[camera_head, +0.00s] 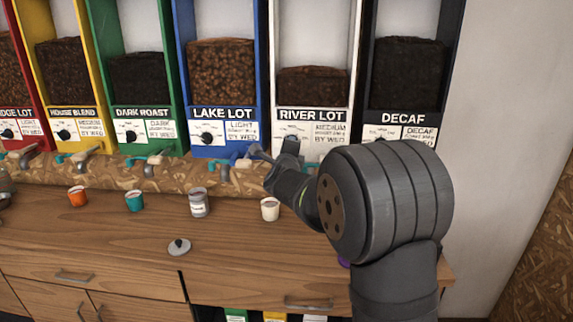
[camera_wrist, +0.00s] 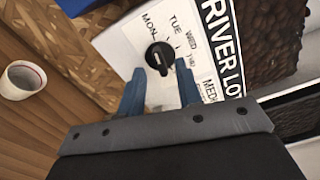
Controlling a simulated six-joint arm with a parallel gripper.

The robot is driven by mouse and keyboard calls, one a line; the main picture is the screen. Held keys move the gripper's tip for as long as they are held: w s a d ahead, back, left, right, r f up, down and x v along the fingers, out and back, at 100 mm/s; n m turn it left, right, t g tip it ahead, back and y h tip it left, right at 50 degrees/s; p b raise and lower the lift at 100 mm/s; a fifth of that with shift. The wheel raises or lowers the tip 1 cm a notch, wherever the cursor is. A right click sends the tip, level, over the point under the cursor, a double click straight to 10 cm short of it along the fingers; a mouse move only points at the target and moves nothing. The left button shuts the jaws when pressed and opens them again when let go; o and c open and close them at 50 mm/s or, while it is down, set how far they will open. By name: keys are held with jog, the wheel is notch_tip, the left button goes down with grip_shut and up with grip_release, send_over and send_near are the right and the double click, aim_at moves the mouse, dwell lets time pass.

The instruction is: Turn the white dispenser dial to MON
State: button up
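The white dispenser (camera_head: 313,48), labelled RIVER LOT, stands between the blue and black ones. Its black dial (camera_wrist: 159,57) shows in the wrist view on a white plate with MON, TUE and WED around it. Where the dial points is too small to tell for sure. My gripper (camera_wrist: 158,92) has its two blue fingers apart, with the dial beyond and between their tips. I cannot tell whether the fingers touch it. In the head view my arm hides the dial, and the gripper (camera_head: 257,153) reaches the front of the white dispenser.
The LAKE LOT (camera_head: 222,119) and DECAF (camera_head: 403,118) dispensers stand on either side. A wooden ledge (camera_head: 110,175) with taps runs below.

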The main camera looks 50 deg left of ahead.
jog(key=v, duration=1.5)
jog(key=shift+d, duration=0.2)
jog(key=shift+s+r, duration=0.1)
jog(key=x, duration=1.7)
jog(key=shift+a, duration=0.1)
jog(key=m, duration=1.3)
jog(key=shift+m, duration=0.4)
dwell(1.6)
dwell(0.7)
